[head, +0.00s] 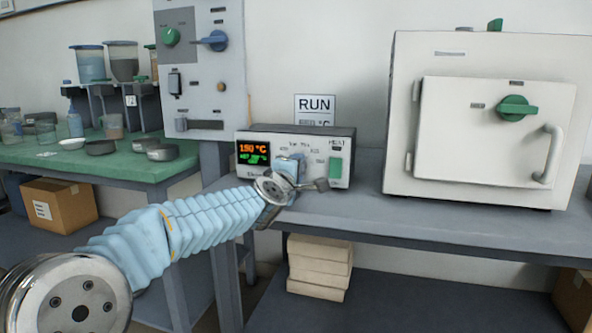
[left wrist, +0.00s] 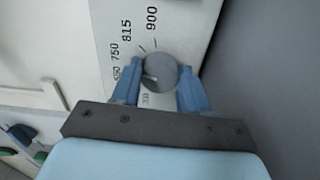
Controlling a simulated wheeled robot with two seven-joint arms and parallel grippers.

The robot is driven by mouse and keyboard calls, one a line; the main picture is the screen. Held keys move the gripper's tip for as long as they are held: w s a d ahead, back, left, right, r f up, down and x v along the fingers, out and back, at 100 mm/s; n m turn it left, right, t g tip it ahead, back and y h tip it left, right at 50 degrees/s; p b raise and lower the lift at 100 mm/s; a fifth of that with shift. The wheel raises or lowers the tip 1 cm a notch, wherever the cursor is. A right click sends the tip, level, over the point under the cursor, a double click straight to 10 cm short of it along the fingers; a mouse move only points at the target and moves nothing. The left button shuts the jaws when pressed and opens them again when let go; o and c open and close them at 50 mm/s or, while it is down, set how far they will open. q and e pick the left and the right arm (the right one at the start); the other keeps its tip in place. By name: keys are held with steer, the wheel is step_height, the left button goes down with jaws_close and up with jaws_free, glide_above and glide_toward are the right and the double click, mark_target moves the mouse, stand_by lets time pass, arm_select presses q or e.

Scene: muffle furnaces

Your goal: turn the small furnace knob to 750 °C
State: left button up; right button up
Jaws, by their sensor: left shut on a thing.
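A pale mark shows on the knob's left side. My right gripper is not in view.
A white furnace (head: 410,110) with a green handle stands to the right on the bench. A grey panel (head: 215,100) with knobs rises behind left. A RUN card (head: 315,108) is behind the box. A green table (head: 105,165) with vessels is at left.

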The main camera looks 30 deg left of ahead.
arm_select(q)
steer(key=o, duration=1.1)
steer(key=shift+c, duration=0.2)
steer(key=shift+s, duration=0.1)
steer(key=p+v, duration=0.1)
steer(key=v, duration=1.2)
steer(key=shift+s, duration=0.35)
steer(key=shift+f, duration=0.1)
